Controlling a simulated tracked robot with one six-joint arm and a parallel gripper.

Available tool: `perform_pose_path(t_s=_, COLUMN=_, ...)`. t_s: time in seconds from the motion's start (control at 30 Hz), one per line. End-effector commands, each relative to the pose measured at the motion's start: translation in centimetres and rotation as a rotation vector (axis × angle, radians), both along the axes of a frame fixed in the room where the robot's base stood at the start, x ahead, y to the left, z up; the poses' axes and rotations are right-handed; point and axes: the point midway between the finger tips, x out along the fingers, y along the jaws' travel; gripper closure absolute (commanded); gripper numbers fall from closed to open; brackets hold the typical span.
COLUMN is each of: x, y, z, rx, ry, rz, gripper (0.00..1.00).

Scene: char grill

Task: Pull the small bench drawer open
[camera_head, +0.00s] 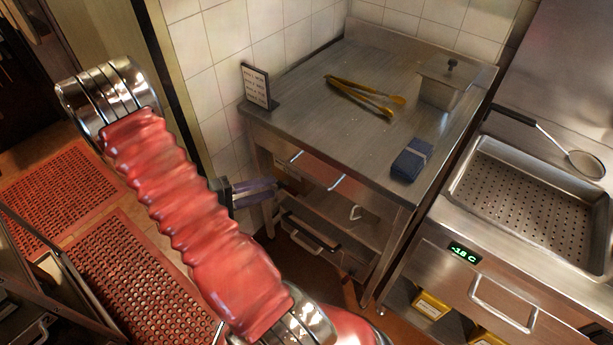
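A steel bench (310,110) stands in the middle of the view. Its upper front (325,172) carries two small bar handles, a left one (296,157) and a right one (337,183). This upper front looks flush with the bench, but I cannot tell which handle belongs to the small drawer. My gripper (272,188) is left of and below these handles, close to the bench's left front leg, its dark fingers pointing right. It appears apart from both handles. My red-sleeved arm hides its base, and the finger gap is unclear.
Tongs (365,97), a lidded steel box (441,84), a folded blue cloth (411,159) and a small sign (257,87) are on the bench top. Lower handles (305,241) sit below. A perforated steel pan (530,205) is at right. Red mats (130,270) cover the left floor.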

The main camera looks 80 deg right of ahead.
Motion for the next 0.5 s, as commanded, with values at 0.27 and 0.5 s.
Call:
perform_pose_path(t_s=0.27, x=-0.01, y=-0.02, z=0.01, rx=-0.001, ry=0.001, rz=0.0, gripper=0.68)
perform_pose_path(t_s=0.5, x=-0.64, y=-0.55, z=-0.13, rx=0.0, ry=0.001, rz=-0.003, gripper=0.68)
